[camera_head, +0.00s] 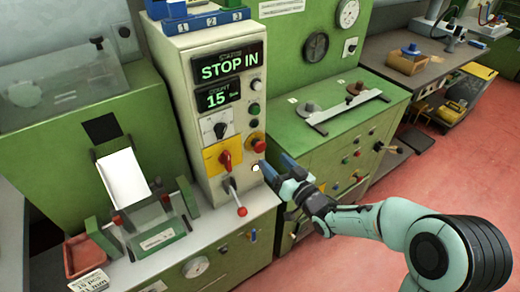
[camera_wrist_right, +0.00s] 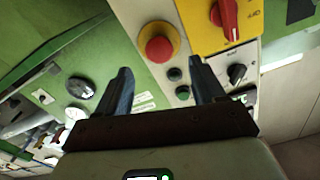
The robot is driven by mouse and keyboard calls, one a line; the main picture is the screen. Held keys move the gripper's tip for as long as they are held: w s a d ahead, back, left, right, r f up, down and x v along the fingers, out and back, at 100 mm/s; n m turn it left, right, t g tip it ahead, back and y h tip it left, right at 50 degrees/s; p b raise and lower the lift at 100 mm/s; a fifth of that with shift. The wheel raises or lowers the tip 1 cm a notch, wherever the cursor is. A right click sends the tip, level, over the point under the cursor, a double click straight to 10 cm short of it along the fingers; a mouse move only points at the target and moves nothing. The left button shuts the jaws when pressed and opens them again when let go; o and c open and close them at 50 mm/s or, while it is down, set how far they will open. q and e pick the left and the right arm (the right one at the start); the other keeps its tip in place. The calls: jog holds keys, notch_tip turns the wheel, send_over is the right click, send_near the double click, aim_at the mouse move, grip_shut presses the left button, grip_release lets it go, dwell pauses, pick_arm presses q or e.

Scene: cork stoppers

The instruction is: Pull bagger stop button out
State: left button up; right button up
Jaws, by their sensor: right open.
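The bagger's stop button (camera_head: 258,146) is a red mushroom knob on a yellow collar, on the right side of the cream control panel (camera_head: 186,80). The display (camera_head: 227,66) reads "STOP IN". My right gripper (camera_head: 276,164) is open and empty, in front of the panel, a little below and right of the button. In the right wrist view, the button (camera_wrist_right: 159,49) shows between and beyond the two fingertips (camera_wrist_right: 160,68). No contact with it is visible. My left gripper is in neither view.
A red rotary switch (camera_head: 225,159) on a yellow plate is left of the button. A lever with a red ball (camera_head: 242,211) sticks out below. Small round buttons (camera_head: 254,109) are above. A green cabinet (camera_head: 340,130) stands to the right.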

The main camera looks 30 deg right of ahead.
aim_at(262, 150)
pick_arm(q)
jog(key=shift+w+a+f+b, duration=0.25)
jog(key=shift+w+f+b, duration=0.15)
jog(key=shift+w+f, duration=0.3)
pick_arm(e)
jog(key=w, duration=0.8)
jog(key=shift+w+a, duration=0.1)
jog(key=shift+a, duration=0.15)
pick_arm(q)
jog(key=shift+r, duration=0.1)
pick_arm(e)
jog(key=shift+c, duration=0.4)
grip_shut()
jog(key=shift+s+f, duration=0.1)
jog(key=shift+s, duration=0.6)
jog(key=shift+o, duration=0.4)
grip_release()
jog(key=shift+s, duration=0.1)
